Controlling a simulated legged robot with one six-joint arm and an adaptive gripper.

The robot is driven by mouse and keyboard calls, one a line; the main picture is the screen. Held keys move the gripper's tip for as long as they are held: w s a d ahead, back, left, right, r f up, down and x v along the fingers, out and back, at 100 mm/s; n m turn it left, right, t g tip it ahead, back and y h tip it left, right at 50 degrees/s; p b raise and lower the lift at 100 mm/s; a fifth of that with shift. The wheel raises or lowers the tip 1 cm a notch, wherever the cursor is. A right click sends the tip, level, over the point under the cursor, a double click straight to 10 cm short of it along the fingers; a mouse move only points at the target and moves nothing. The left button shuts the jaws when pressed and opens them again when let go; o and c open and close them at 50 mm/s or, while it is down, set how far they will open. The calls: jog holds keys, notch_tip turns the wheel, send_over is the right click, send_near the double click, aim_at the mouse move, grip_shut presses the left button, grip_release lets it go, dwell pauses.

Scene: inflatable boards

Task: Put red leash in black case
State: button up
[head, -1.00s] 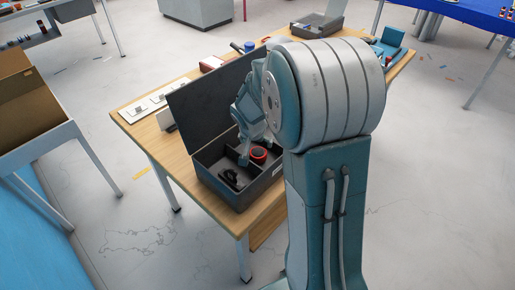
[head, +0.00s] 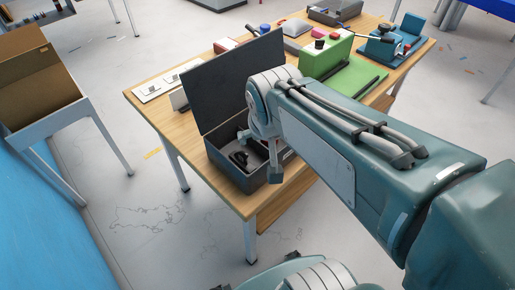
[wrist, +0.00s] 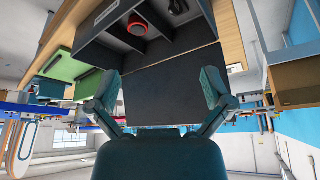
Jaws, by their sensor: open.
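The black case (head: 233,172) stands on the wooden table with its dark lid (head: 235,80) raised. In the wrist view the red leash (wrist: 137,26), a round red and black piece, lies inside a compartment of the case (wrist: 113,45). In the head view my gripper and arm hide it. My gripper (head: 261,150) is over the case in the head view. In the wrist view my gripper (wrist: 161,88) has its two fingers spread wide, with nothing held between them and the lid behind.
A black item (head: 240,158) lies in another compartment of the case. A green box (head: 326,57), a green mat (head: 350,80) and a blue device (head: 383,47) stand farther along the table (head: 150,108). A brown bin (head: 40,85) stands at left. Open floor lies between.

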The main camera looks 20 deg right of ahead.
jog(key=s+a+r+n+y, duration=0.1)
jog(key=s+a+n, duration=0.1)
jog(key=s, duration=0.5)
jog(key=shift+s+a+n+t, duration=0.15)
jog(key=shift+a+n+t, duration=0.2)
jog(key=shift+a, duration=0.25)
jog(key=shift+r, duration=0.1)
